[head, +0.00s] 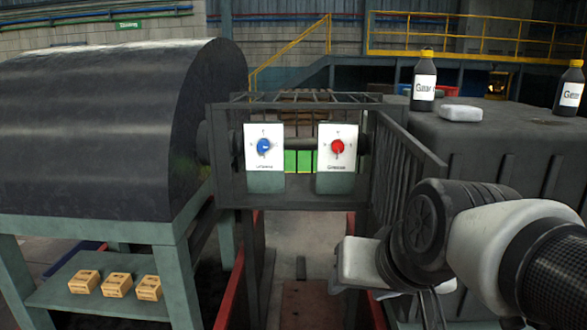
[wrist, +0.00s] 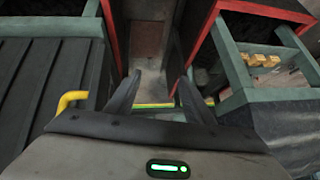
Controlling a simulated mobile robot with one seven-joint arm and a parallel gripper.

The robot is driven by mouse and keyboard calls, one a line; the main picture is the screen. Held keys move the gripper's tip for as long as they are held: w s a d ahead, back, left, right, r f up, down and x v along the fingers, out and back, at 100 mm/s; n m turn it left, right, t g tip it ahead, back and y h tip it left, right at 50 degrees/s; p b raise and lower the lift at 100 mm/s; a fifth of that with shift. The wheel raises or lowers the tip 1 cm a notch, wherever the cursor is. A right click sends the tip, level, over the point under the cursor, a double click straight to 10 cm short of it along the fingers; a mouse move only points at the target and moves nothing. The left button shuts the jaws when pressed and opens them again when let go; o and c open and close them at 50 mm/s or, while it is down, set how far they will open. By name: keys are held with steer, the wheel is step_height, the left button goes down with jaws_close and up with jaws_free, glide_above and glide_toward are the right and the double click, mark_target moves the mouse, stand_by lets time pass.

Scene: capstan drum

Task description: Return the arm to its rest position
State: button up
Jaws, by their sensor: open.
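My arm comes in from the right edge of the head view, bent in front of the dark crate. My gripper shows in the wrist view (wrist: 158,92), where its two dark fingers stand apart with nothing between them. It points down at the floor gap between the frames. The capstan drum (head: 95,130) is large and dark, at left on a green-grey stand (head: 100,230). Two white panels stand mid-view, one with a blue knob (head: 264,147), one with a red knob (head: 338,147).
A dark crate (head: 470,150) fills the right, with bottles (head: 424,80) (head: 569,88) and a white block (head: 460,113) on top. Small wooden boxes (head: 117,284) lie on the stand's shelf. A mesh cage (head: 400,165) stands close to my arm. Open floor (head: 295,245) shows between.

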steer(key=s+d+f+g+h, duration=0.2)
steer(key=s+d+f, duration=0.1)
steer(key=s+d, duration=0.3)
step_height(320, 180, up, 27)
steer(key=a+p, duration=0.1)
steer(key=p, duration=2.5)
steer(key=shift+s+a+f+n+y, duration=0.2)
steer(key=shift+s+a+n+y, duration=0.1)
steer(key=shift+a+n, duration=0.1)
